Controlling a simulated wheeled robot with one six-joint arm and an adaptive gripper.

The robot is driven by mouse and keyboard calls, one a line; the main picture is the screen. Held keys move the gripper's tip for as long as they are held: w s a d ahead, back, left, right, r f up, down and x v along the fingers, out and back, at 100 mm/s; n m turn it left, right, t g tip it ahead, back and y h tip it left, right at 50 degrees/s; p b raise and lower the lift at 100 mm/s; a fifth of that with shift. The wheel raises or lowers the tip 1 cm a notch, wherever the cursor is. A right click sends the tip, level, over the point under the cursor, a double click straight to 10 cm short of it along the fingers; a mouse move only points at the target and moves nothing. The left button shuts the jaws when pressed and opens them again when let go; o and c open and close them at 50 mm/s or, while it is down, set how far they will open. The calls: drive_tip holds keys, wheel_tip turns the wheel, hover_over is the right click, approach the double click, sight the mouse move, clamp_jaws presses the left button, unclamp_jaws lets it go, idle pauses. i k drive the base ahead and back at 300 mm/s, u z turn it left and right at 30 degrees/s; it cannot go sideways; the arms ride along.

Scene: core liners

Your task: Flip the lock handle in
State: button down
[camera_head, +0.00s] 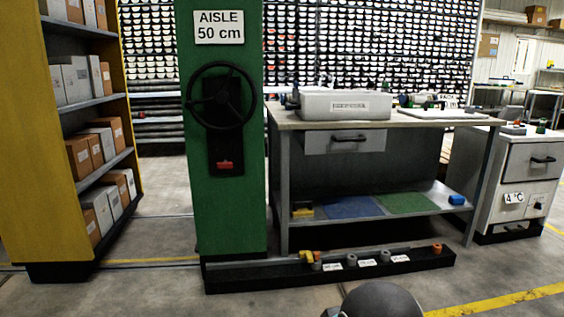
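The lock handle appears to be the small red lever (225,165) on the lower part of a black vertical plate. The plate is on the front of a green upright shelf end (230,220). A black three-spoke handwheel (221,95) sits above the lever on the same face. The lever looks roughly horizontal; it is too small to tell which way it is turned. A dark rounded part at the bottom edge is probably mine. My gripper's fingers are not in view.
A yellow shelf unit (30,140) with boxes stands left, with an open aisle between. A workbench (420,121) with a grey bin (345,104) stands right. A low black rail (290,281) holding several small parts runs along the floor. A white drawer cabinet (520,180) is far right.

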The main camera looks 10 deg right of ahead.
sight(224, 164)
drive_tip(key=z, duration=0.35)
drive_tip(key=i, duration=1.1)
drive_tip(key=u, duration=0.2)
